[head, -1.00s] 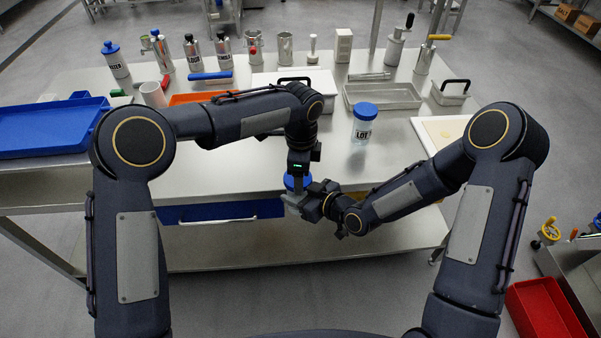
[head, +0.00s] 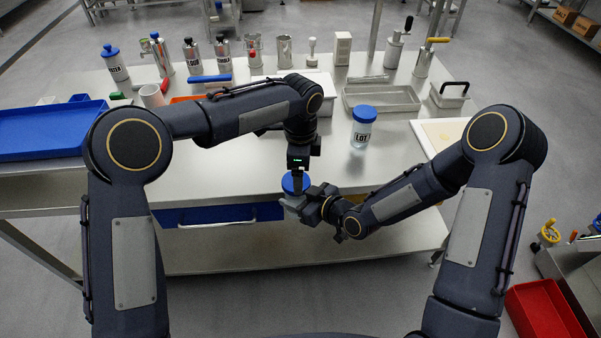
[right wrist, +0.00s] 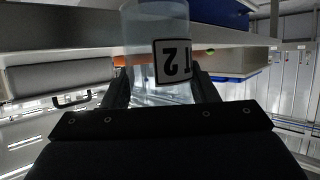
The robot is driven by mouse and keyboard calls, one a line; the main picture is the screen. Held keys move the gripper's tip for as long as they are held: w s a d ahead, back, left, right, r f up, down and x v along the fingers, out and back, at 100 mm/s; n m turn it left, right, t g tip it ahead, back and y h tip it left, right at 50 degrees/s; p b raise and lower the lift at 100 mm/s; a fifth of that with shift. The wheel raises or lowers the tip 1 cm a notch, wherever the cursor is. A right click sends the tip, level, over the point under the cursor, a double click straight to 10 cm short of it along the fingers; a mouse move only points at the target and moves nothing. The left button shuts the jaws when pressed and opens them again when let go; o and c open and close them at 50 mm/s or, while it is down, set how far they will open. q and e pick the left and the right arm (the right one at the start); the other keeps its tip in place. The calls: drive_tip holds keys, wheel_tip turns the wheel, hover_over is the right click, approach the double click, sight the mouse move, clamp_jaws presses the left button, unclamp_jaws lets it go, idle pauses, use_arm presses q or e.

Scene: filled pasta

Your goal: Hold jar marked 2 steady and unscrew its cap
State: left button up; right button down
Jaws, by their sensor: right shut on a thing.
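The jar marked 2 (right wrist: 140,38) is clear, with a white label showing an upside-down 2 in the right wrist view. My right gripper (right wrist: 160,84) is shut on it, a finger on each side. In the head view this jar (head: 291,201) is at the table's front edge, mostly hidden by my right gripper (head: 304,203). Its blue cap (head: 288,184) shows on top. My left gripper (head: 298,184) points down at the cap from above, one finger in front of it. Whether its fingers close on the cap cannot be told.
Another blue-capped jar (head: 363,112) labelled LOT stands on the steel table (head: 235,180), right of my left gripper. A white board (head: 428,137) lies at the right and a blue tray (head: 40,133) at the left. Trays, bottles and tools line the back.

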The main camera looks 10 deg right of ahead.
sight(296, 197)
use_arm(q)
wheel_tip(296, 197, up, 2)
drive_tip(key=shift+r, duration=0.1)
drive_tip(key=shift+c, duration=0.2)
drive_tip(key=shift+r, duration=0.1)
drive_tip(key=m, duration=0.1)
drive_tip(key=r+m, duration=0.1)
drive_tip(key=m, duration=0.1)
drive_tip(key=shift+s+a, duration=0.15)
drive_tip(key=shift+s, duration=0.05)
drive_tip(key=r+m, duration=0.1)
drive_tip(key=m, duration=0.2)
drive_tip(key=shift+a+r+m, duration=0.3)
drive_tip(key=shift+a+r, duration=0.05)
drive_tip(key=shift+a, duration=0.05)
wheel_tip(296, 197, down, 8)
drive_tip(key=shift+r, duration=0.2)
